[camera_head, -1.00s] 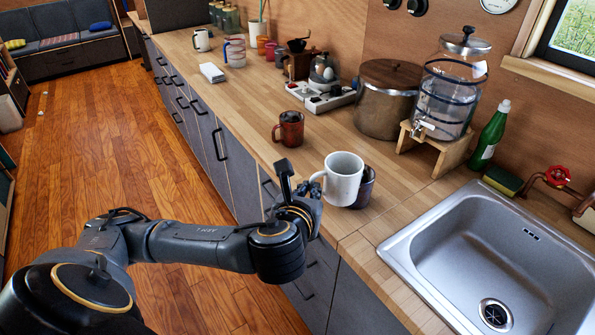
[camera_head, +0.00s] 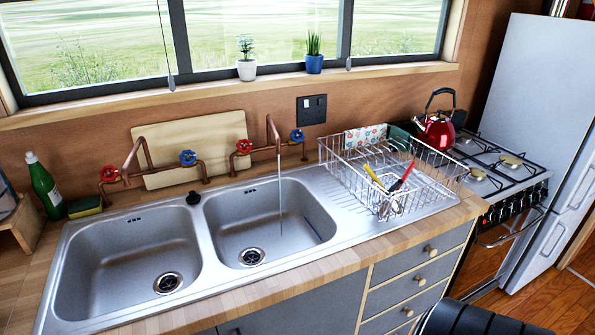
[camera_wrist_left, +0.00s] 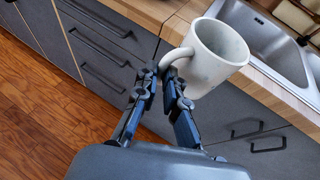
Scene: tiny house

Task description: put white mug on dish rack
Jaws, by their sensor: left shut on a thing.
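The white mug (camera_wrist_left: 214,57) is in the left wrist view, tilted, with its handle towards my left gripper. My left gripper (camera_wrist_left: 170,74) is shut on the mug's handle and holds it near the counter's front edge. The dish rack (camera_head: 372,180) is a wire rack on the drainboard right of the double sink in the head view. It holds a few utensils with yellow and red handles and a patterned cloth at the back. Neither the mug nor my left gripper shows in the head view now. My right gripper is not in view.
A double sink (camera_head: 190,222) lies left of the rack, with water running into its right basin. Copper taps (camera_head: 202,171) stand behind it. A red kettle (camera_head: 436,131) sits on the stove (camera_head: 492,180) to the right. A green bottle (camera_head: 43,186) stands at the left.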

